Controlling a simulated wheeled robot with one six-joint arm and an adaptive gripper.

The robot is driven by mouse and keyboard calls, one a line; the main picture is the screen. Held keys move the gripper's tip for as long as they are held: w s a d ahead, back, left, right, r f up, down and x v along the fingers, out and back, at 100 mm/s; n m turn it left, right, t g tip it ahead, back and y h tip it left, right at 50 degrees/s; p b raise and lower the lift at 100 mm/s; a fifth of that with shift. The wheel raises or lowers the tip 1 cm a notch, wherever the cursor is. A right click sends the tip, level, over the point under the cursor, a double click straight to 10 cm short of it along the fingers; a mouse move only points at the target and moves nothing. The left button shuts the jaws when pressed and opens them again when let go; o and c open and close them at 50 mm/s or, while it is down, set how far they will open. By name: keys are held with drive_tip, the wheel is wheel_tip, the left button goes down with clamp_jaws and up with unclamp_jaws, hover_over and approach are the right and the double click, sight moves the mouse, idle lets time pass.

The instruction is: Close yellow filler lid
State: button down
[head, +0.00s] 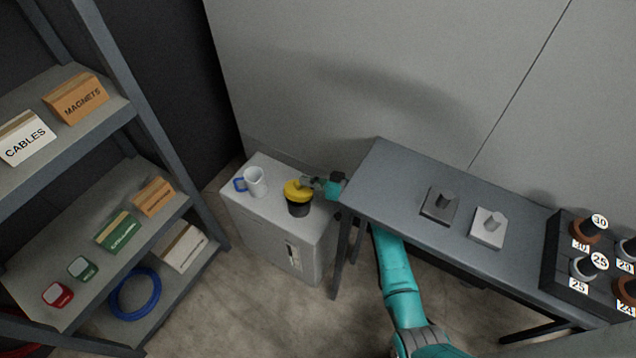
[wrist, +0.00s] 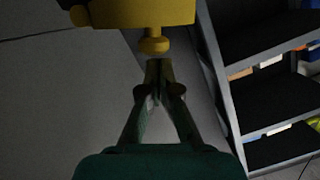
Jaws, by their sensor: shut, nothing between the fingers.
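The yellow filler lid (head: 297,188) sits on top of a dark container (head: 298,208) on the grey cabinet. In the head view my gripper (head: 309,183) is at the lid's right side. In the wrist view the yellow lid (wrist: 145,12) fills the top, with a small yellow knob (wrist: 153,44) pointing toward my fingers. My gripper (wrist: 157,68) is shut and empty, its fingertips just below the knob. I cannot tell whether they touch it. The lid looks slightly tilted in the head view; whether it is fully seated is unclear.
A white mug (head: 256,181) with a blue handle stands left of the container on the cabinet (head: 270,230). The grey table (head: 385,185) is close on the right, with two small fixtures. A shelf (head: 150,235) with labelled boxes stands at left.

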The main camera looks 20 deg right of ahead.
sight(301, 195)
drive_tip(key=shift+w+a, duration=0.2)
drive_tip(key=shift+w, duration=0.05)
drive_tip(key=shift+f, duration=0.1)
drive_tip(key=a+n, duration=0.1)
drive_tip(key=s+f+n+h, duration=0.1)
drive_tip(key=shift+s+a+f+n+t, duration=0.2)
drive_tip(key=shift+a+n+t, duration=0.1)
drive_tip(key=shift+a, duration=0.1)
drive_tip(key=shift+s+a+f, duration=0.25)
drive_tip(key=shift+a+f, duration=0.1)
drive_tip(key=shift+f, duration=0.05)
